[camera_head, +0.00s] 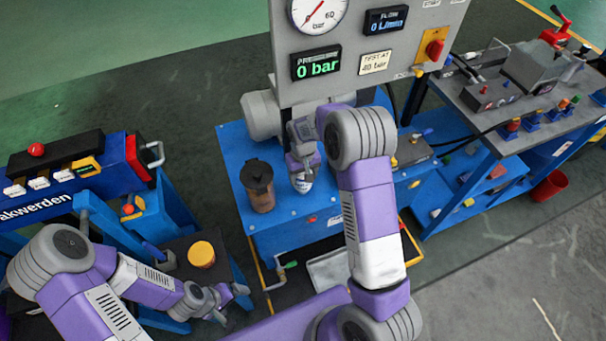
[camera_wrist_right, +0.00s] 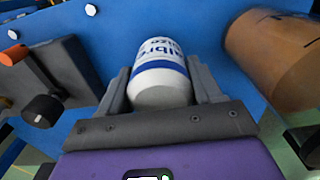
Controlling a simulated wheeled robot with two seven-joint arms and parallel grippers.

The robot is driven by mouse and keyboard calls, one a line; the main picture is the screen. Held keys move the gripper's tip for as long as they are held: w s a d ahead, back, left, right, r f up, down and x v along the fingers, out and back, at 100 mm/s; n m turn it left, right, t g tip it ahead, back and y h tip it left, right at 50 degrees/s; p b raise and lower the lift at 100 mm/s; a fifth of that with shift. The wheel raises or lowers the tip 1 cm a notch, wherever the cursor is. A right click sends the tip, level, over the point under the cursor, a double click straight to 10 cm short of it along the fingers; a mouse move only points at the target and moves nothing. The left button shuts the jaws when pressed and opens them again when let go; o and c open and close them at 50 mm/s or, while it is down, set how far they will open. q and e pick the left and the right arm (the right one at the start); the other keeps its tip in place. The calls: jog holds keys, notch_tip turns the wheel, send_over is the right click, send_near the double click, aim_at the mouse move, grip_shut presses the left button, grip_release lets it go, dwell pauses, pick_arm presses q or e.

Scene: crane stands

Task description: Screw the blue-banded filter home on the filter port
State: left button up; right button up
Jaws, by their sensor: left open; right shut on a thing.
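The blue-banded filter (camera_head: 302,182) is a white canister with blue lettering and a blue band, above the blue bench top. It fills the middle of the right wrist view (camera_wrist_right: 160,78). My right gripper (camera_head: 302,164) is shut on it, one finger on each side, coming from above in the head view. The filter port cannot be made out; the filter and gripper cover that area, so I cannot tell whether the filter touches it. My left gripper (camera_head: 229,302) is open and empty at the lower left, well away from the filter.
A brown translucent canister (camera_head: 258,187) stands on the blue bench (camera_head: 236,152) just left of the filter. A gauge panel (camera_head: 340,90) rises behind. A small stand with a yellow-topped pot (camera_head: 201,254) is near my left arm. A valve bench (camera_head: 480,125) stands at right.

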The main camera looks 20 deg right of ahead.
jog(key=shift+f+b, duration=0.6)
jog(key=shift+f, duration=0.3)
jog(key=m+p, duration=0.1)
jog(key=m, duration=0.2)
jog(key=shift+r, duration=0.1)
jog(key=shift+m, duration=1.1)
jog(key=m+p, duration=0.1)
jog(key=m, duration=0.1)
jog(key=shift+m, duration=0.4)
jog(key=shift+m+p, duration=0.5)
jog(key=shift+m, duration=0.6)
